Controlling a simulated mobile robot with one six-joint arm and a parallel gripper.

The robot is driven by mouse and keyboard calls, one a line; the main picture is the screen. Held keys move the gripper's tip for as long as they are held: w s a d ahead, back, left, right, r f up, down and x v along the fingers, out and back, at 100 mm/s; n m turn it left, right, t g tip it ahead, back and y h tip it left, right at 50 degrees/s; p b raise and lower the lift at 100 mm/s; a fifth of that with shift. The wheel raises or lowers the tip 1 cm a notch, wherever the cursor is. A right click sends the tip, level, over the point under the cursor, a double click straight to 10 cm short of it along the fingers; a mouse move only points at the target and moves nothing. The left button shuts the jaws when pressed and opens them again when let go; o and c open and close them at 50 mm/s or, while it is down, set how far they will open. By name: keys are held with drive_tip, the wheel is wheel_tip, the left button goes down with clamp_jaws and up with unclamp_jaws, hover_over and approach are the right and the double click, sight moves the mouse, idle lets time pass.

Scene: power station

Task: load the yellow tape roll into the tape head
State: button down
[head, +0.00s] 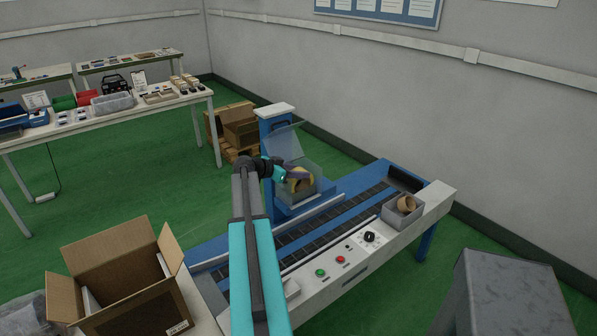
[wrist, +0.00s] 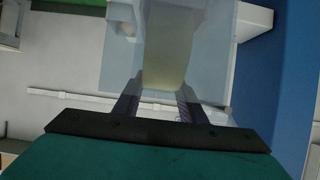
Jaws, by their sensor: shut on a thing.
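The yellow tape roll (head: 303,181) is between the fingers of my gripper (head: 291,176), at the front of the tape head. It also shows in the wrist view (wrist: 167,45), with my gripper (wrist: 158,98) shut on it from both sides. The tape head has a blue column (head: 276,132) with a pale cap and a clear cover (head: 286,141) tilted up. The roll appears within the tape head's clear housing. I cannot tell whether the roll touches a hub, as the roll and gripper hide the inside.
The blue conveyor (head: 330,215) runs below the tape head, with buttons (head: 340,259) on its front panel. A grey bin (head: 402,213) at its right end holds a brown roll (head: 406,203). An open carton (head: 125,270) stands front left. A grey metal cabinet (head: 510,295) stands front right.

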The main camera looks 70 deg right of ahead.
drive_tip(key=shift+f, duration=0.15)
drive_tip(key=c, duration=1.4)
unclamp_jaws()
drive_tip(key=shift+r, duration=0.2)
drive_tip(key=shift+w+a, duration=0.15)
drive_tip(key=shift+a, duration=0.1)
drive_tip(key=b+v, duration=0.4)
drive_tip(key=v, duration=0.7)
drive_tip(key=shift+r, duration=0.15)
drive_tip(key=shift+w+a, duration=0.1)
drive_tip(key=shift+a, duration=0.05)
